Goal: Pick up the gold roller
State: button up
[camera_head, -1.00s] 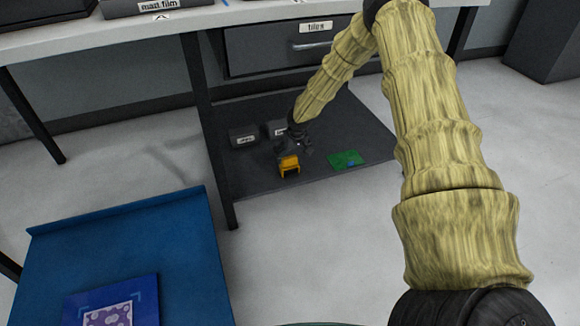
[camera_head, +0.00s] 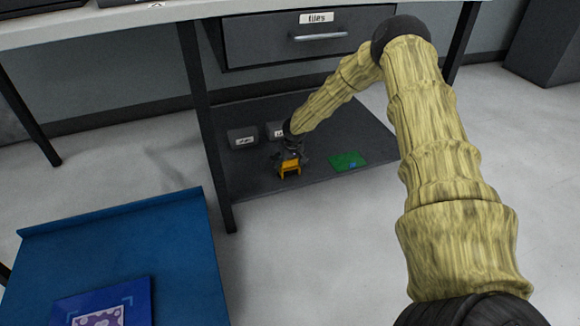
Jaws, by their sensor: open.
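The gold roller (camera_head: 290,170) is a small yellow-orange piece on the dark lower shelf under the workbench, near its front edge. My gripper (camera_head: 290,163) is open and reaches down at the roller from behind. Its dark fingers overlap the back and upper part of the roller in the picture. At this size I cannot tell whether they touch it or stand around it.
Two dark labelled boxes (camera_head: 243,138) sit behind on the lower shelf (camera_head: 250,182). A green piece (camera_head: 347,161) lies right of the roller. A blue surface (camera_head: 130,240) stands front left.

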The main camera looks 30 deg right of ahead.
jog(key=c, duration=1.2)
jog(key=shift+o, duration=0.2)
jog(key=shift+r+p, duration=0.6)
jog(key=shift+r, duration=0.2)
jog(key=p+v, duration=0.2)
jog(key=shift+s+a+r, duration=0.15)
jog(key=shift+r, duration=0.1)
jog(key=s+a+p, duration=0.2)
jog(key=s, duration=0.5)
jog(key=s+a+p, duration=0.2)
jog(key=s+a, duration=0.1)
jog(key=s, duration=0.4)
jog(key=shift+s+r+p, duration=0.15)
jog(key=shift+r+p, duration=0.2)
jog(key=shift+r, duration=0.15)
